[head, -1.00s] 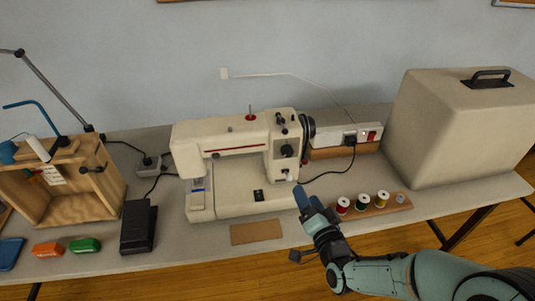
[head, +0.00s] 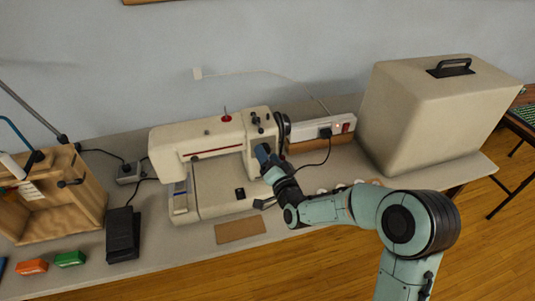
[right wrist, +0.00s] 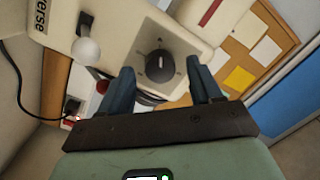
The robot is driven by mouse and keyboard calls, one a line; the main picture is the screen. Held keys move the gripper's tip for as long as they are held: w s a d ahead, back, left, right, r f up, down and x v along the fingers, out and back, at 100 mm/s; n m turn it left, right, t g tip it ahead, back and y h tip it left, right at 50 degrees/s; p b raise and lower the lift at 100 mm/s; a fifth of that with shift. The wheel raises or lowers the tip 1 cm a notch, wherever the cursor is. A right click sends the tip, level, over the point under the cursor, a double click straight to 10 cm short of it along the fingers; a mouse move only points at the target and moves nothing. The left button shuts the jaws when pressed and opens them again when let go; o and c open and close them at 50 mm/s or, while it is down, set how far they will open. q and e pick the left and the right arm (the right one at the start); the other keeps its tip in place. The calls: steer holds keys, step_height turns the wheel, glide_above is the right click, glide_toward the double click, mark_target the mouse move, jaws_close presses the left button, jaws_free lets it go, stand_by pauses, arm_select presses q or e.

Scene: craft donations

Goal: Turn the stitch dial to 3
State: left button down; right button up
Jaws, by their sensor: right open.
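The cream sewing machine (head: 200,140) stands on the table in the head view. Its black round stitch dial (right wrist: 160,64) shows in the right wrist view, on the machine's pale face. The dial has a light mark, but I cannot read any numbers around it. My right gripper (head: 263,152) is at the machine's right column and hides the dial in the head view. In the right wrist view my right gripper (right wrist: 160,74) is open, one finger on each side of the dial in the picture. I cannot tell whether they touch it. My left gripper is out of view.
A white knob (right wrist: 87,50) sticks out beside the dial. A power strip (head: 335,130) and a large cream case (head: 425,115) stand to the right. Thread spools lie partly behind my right arm. A black pedal (head: 122,234) and wooden box (head: 50,232) are left.

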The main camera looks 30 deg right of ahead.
steer(key=shift+w, duration=0.35)
